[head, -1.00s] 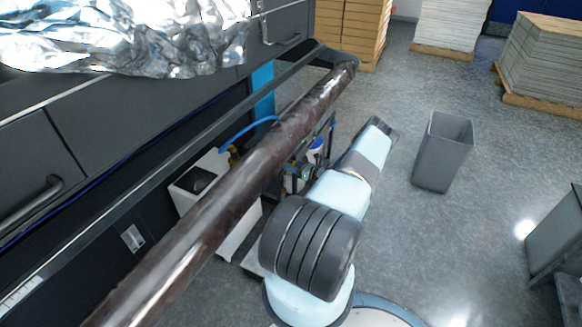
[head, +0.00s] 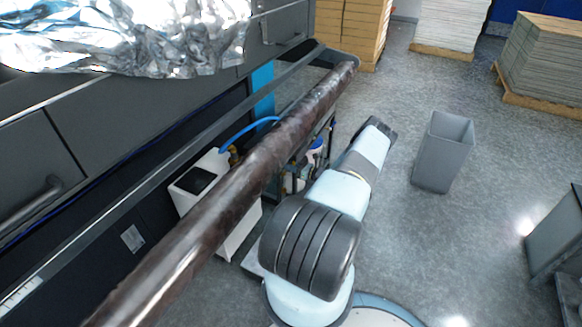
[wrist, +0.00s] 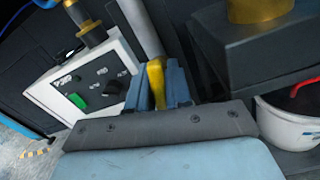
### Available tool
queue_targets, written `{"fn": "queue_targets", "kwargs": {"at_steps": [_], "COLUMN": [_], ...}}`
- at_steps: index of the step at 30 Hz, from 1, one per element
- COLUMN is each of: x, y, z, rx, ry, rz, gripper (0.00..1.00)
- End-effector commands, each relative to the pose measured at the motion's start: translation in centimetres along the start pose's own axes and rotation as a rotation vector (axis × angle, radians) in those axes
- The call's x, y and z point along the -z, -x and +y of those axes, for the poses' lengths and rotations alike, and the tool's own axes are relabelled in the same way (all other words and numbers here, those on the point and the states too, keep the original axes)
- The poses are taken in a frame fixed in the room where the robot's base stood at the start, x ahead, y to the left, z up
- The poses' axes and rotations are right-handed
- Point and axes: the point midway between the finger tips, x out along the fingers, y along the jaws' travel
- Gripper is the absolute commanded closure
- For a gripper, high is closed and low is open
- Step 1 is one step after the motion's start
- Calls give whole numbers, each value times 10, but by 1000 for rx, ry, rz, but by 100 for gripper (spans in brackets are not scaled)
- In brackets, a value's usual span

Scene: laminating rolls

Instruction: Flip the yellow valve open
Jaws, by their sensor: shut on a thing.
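The yellow valve handle (wrist: 156,82) shows in the wrist view as an upright yellow lever between my fingers. My gripper (wrist: 158,90) is shut on it, with one blue-grey finger on each side. The lower end of the handle is hidden by the gripper's body. In the head view my gripper and the handle cannot be made out; my arm and the long dark roll (head: 235,195) cover much of that area.
A white control box (wrist: 92,78) with a green switch stands left of my gripper. A dark block (wrist: 250,45) with a yellow top and a white bucket (wrist: 290,125) are at right. A grey bin (head: 443,152) stands on open floor.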

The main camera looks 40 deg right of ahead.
Motion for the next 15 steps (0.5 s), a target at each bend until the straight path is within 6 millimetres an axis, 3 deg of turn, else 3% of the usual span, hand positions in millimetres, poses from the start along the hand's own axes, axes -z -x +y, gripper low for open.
{"fn": "queue_targets", "kwargs": {"at_steps": [5, 15], "x": [-1, -2], "y": [1, 0], "z": [-2, -2], "rx": [4, 4], "ry": [54, 346], "rz": [0, 0], "gripper": [100, 100]}}
